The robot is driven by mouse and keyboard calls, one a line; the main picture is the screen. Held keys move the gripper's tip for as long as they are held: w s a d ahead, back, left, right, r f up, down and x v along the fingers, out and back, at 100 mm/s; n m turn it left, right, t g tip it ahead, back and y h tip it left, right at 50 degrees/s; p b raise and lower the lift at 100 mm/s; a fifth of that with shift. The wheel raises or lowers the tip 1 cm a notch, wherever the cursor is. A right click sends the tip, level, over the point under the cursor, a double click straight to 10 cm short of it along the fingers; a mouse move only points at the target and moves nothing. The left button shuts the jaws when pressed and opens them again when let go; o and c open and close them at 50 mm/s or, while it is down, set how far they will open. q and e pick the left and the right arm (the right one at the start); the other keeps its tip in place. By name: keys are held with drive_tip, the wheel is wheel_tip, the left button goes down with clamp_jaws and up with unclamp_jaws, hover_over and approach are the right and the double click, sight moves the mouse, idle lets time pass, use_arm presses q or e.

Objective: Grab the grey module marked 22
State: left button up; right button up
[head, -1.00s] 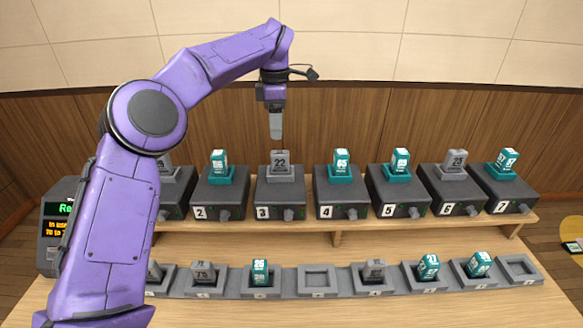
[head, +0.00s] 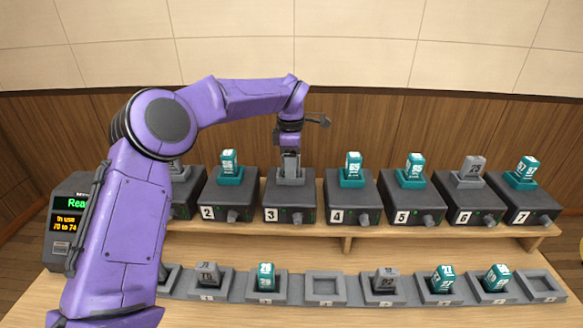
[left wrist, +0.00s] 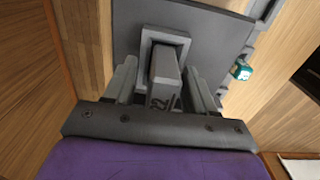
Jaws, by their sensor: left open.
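The grey module marked 22 stands in a grey socket on top of the dark box numbered 3 (head: 284,203). In the head view my left gripper covers most of it. In the left wrist view the module (left wrist: 165,68) shows between the two fingers, with its number towards the palm. My left gripper (head: 290,167) points down over box 3. It is open, with one finger on each side of the module and a small gap on both sides. My right gripper is not in view.
Dark boxes with teal or grey modules flank box 3; box 4 (head: 352,205) bears a teal one. A front row of trays holds more modules, with an empty tray (head: 325,288) in the middle. A display (head: 66,222) stands at the left.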

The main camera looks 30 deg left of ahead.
use_arm(q)
clamp_jaws()
